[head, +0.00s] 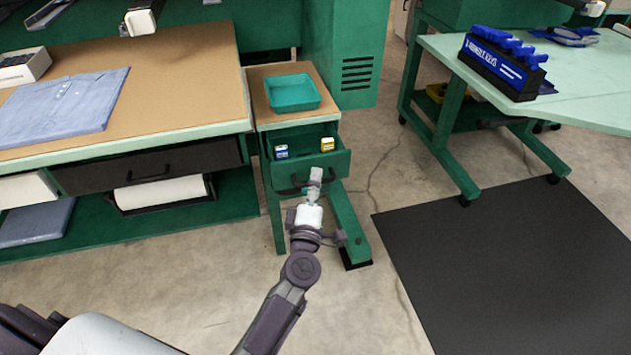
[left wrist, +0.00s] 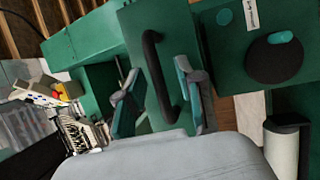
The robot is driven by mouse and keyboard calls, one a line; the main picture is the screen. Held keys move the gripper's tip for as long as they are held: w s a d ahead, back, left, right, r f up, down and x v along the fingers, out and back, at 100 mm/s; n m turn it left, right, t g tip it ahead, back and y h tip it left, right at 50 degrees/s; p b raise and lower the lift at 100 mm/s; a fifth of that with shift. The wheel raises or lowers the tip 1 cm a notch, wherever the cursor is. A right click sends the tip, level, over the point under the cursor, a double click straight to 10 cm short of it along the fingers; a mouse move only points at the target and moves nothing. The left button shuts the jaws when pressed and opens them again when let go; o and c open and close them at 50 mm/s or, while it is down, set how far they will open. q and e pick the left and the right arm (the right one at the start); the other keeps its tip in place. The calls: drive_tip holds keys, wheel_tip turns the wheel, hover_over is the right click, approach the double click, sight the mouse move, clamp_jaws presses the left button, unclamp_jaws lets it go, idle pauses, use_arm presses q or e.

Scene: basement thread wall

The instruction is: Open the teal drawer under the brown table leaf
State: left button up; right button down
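The teal drawer (head: 318,172) under the small brown table leaf (head: 300,118) stands pulled out, its inside showing. A blue-and-white small box (head: 281,152) and a yellow one (head: 327,144) are in it. Its dark bar handle (head: 292,178) is on the front; it also shows in the left wrist view (left wrist: 156,70). My left gripper (head: 315,180) is at the drawer front. In the left wrist view its two fingers (left wrist: 160,98) are apart, one on each side of the handle, with a gap visible on the left. My right gripper is not in view.
A teal tray (head: 292,92) sits on the leaf. A brown-topped table (head: 180,85) with a folded blue shirt (head: 65,104) is at left. A pale green table (head: 585,75) and a black floor mat (head: 510,265) are at right. The floor before the drawer is clear.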

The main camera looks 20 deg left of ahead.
use_arm(q)
drive_tip(key=v, duration=1.1)
drive_tip(key=shift+s, duration=0.25)
drive_tip(key=shift+f, duration=0.15)
